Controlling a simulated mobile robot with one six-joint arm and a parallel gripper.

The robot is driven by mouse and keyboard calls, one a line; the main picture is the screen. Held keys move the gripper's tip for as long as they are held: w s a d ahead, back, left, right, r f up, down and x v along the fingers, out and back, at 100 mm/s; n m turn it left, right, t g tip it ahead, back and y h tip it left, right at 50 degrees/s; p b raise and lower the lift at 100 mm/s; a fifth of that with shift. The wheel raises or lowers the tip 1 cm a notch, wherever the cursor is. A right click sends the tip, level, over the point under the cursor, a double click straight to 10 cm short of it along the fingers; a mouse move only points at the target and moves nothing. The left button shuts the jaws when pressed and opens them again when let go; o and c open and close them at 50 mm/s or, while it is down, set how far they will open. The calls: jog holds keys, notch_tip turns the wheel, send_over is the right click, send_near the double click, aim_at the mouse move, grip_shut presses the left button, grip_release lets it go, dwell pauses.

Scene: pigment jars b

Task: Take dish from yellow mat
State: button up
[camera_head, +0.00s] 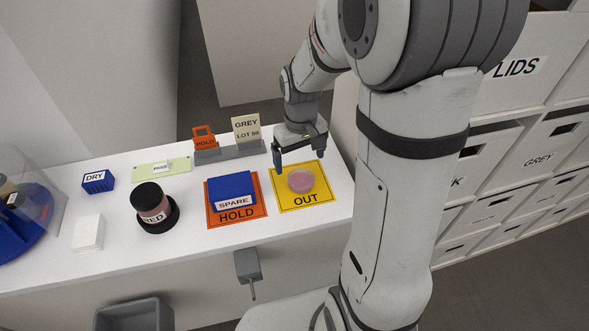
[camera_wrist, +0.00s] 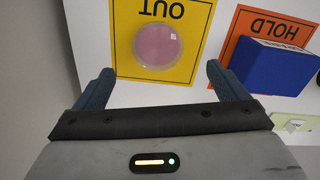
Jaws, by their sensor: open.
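A small round pink dish (camera_head: 300,180) lies on the yellow mat (camera_head: 319,198) marked OUT, at the right end of the white counter. In the wrist view the dish (camera_wrist: 157,46) shows as a pink disc with a pale rim and a small white tag, on the yellow mat (camera_wrist: 196,17). My gripper (camera_head: 299,161) is above the far side of the mat. Its two fingers (camera_wrist: 156,85) are apart, with nothing between them. In the wrist view the dish lies ahead of the fingertips, roughly centred between them, and is not touched.
A blue SPARE box (camera_head: 232,186) stands on the orange HOLD mat (camera_head: 238,218) just left of the yellow mat. Sign stands (camera_head: 240,150) line the back edge. A dark-lidded RED jar (camera_head: 152,203) stands farther left. Drawers (camera_head: 496,165) rise at right.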

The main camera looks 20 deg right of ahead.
aim_at(301, 178)
jog(key=f, duration=0.7)
jog(key=shift+d+f+p, duration=0.15)
jog(key=shift+d+p, duration=0.05)
jog(key=shift+p, duration=0.1)
jog(key=c, duration=1)
